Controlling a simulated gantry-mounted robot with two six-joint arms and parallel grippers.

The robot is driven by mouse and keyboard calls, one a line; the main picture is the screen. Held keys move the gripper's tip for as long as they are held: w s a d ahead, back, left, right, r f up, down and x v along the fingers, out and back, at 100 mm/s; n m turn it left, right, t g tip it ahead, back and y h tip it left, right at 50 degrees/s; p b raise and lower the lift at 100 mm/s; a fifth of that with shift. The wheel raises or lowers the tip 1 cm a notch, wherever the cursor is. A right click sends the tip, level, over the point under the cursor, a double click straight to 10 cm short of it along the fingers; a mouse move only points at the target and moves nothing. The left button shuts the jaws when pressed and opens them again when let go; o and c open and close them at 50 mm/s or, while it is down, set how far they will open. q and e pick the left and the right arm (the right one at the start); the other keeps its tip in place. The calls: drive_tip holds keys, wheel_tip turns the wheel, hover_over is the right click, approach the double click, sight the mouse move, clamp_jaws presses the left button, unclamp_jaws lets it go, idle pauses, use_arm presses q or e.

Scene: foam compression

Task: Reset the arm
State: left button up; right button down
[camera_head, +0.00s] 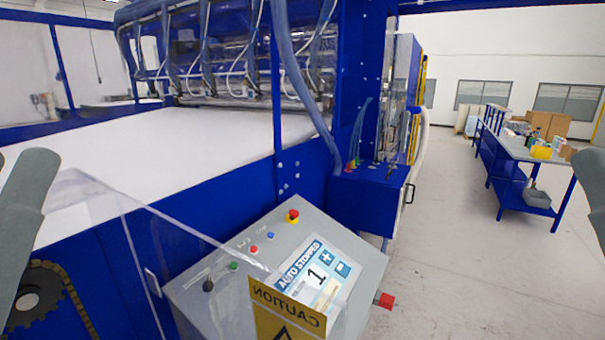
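Part of my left arm (27,220) shows as a grey link at the left edge. Part of my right arm (591,190) shows as a grey link at the right edge. Neither gripper's fingers are in the picture. Both arm links stand wide apart, away from the grey control panel (215,272) at the bottom middle. The panel carries a red emergency button (293,215) and several small coloured buttons.
A clear plastic guard with a yellow caution sign (285,315) stands in front of the panel. Behind is a blue machine with a white foam bed (190,140). A blue workbench (520,150) with boxes stands at right. Grey floor (450,270) between is clear.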

use_arm(q)
wheel_tip(320, 180, up, 22)
drive_tip(key=p, duration=1.8)
drive_tip(key=shift+h, duration=0.3)
use_arm(e)
wheel_tip(320, 180, up, 22)
use_arm(q)
drive_tip(key=shift+f, duration=0.15)
use_arm(e)
drive_tip(key=shift+f, duration=0.15)
